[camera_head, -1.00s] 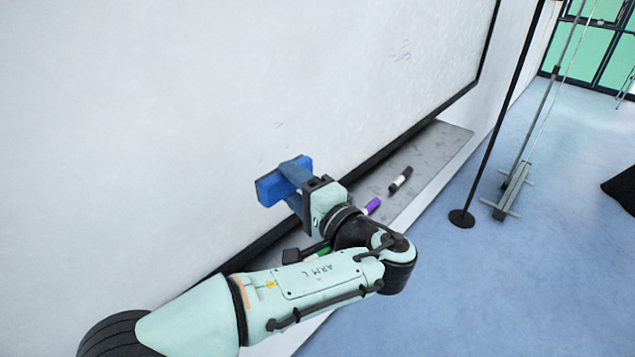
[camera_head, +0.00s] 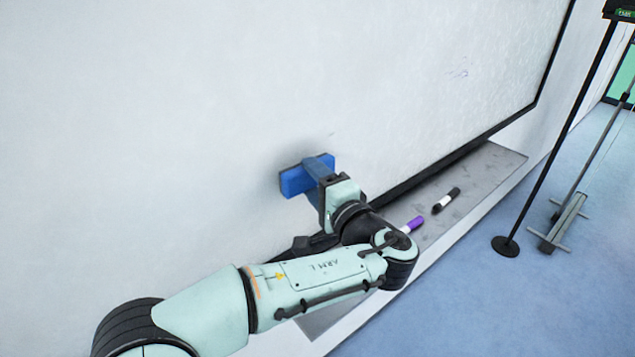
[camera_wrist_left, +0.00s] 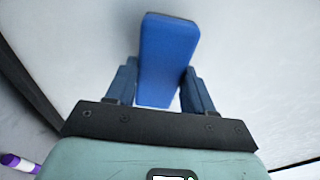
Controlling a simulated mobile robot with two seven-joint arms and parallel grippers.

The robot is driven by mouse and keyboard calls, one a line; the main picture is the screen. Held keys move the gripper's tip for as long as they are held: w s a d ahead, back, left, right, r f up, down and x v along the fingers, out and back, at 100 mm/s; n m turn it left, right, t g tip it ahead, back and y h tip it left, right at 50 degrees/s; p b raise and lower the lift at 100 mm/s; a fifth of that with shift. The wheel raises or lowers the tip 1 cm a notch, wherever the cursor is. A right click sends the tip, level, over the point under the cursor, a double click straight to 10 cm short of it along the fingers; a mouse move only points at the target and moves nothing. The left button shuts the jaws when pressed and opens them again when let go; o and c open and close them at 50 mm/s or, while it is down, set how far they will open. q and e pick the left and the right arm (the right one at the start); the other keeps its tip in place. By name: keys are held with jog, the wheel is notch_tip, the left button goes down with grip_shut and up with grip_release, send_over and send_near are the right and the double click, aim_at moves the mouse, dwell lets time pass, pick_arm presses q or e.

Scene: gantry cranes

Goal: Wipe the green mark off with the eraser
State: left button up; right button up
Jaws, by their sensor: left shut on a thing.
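The blue eraser (camera_head: 294,181) is in my left gripper (camera_head: 316,177), up against or very near the whiteboard (camera_head: 200,90). I cannot tell whether it touches. In the left wrist view the eraser (camera_wrist_left: 168,55) stands between the two blue fingers of the left gripper (camera_wrist_left: 160,88), which is shut on it. I see no green mark in either current view; the eraser and arm cover part of the board. My right gripper is not in view.
The grey tray (camera_head: 485,165) below the board holds a black marker (camera_head: 446,200) and a purple marker (camera_head: 412,225). A black pole on a round base (camera_head: 505,246) and a grey stand (camera_head: 565,222) are on the blue floor at right.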

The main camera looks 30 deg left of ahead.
pick_arm(q)
jog(key=shift+x, duration=1.05)
dwell(0.4)
jog(key=shift+s, duration=0.15)
